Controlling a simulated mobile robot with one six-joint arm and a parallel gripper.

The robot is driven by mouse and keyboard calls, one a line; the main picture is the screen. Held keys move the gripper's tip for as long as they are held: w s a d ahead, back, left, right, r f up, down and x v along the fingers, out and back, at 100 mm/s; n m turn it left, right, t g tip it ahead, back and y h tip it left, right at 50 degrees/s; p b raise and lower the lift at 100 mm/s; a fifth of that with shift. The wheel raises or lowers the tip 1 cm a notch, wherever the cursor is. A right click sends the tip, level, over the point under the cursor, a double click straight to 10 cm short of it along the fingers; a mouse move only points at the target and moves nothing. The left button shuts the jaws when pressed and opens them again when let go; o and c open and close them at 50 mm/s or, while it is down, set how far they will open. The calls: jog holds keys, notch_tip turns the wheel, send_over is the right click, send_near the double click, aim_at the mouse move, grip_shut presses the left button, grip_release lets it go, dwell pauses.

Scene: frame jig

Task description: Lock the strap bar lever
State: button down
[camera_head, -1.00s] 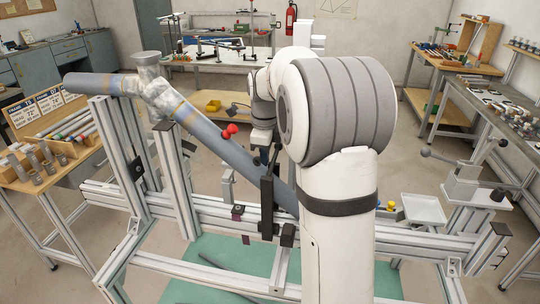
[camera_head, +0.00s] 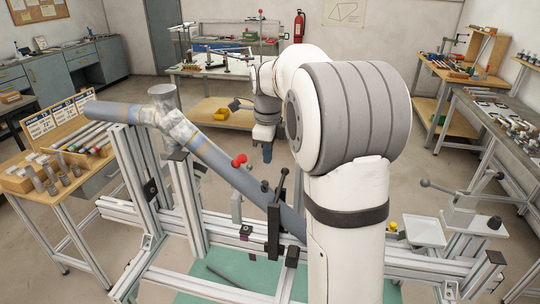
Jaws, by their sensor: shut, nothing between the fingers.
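A long grey tube (camera_head: 232,173) slants down to the right across the frame jig (camera_head: 188,205). A red-knobbed handle (camera_head: 239,160) stands at the tube's upper middle. A dark upright clamp (camera_head: 273,228) with black-knobbed levers (camera_head: 283,178) stands by its lower part. I cannot tell which handle is the strap bar lever, or whether it is locked. My gripper (camera_head: 267,156) is shut and empty. It points down behind the tube, right of the red knobs, with a visible gap to them. My arm hides the tube's lower right end.
A side table (camera_head: 70,205) with small cylinders and rods is at left. A small pale tray (camera_head: 423,231) and a lever fixture (camera_head: 462,213) stand at right. A workbench (camera_head: 213,68) is at the back. Open floor lies behind the jig.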

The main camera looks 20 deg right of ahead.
dwell(0.3)
jog(key=s+a+f+n+t+b, duration=0.1)
jog(key=s+a+f+n, duration=0.3)
jog(key=s+n, duration=0.8)
jog(key=s+a+f+n+t+b, duration=0.1)
jog(key=s+a+f+n+b, duration=0.3)
jog(key=s+n, duration=0.9)
jog(key=shift+s+a+f, duration=0.15)
jog(key=shift+s+a, duration=0.05)
jog(key=shift+s, duration=0.9)
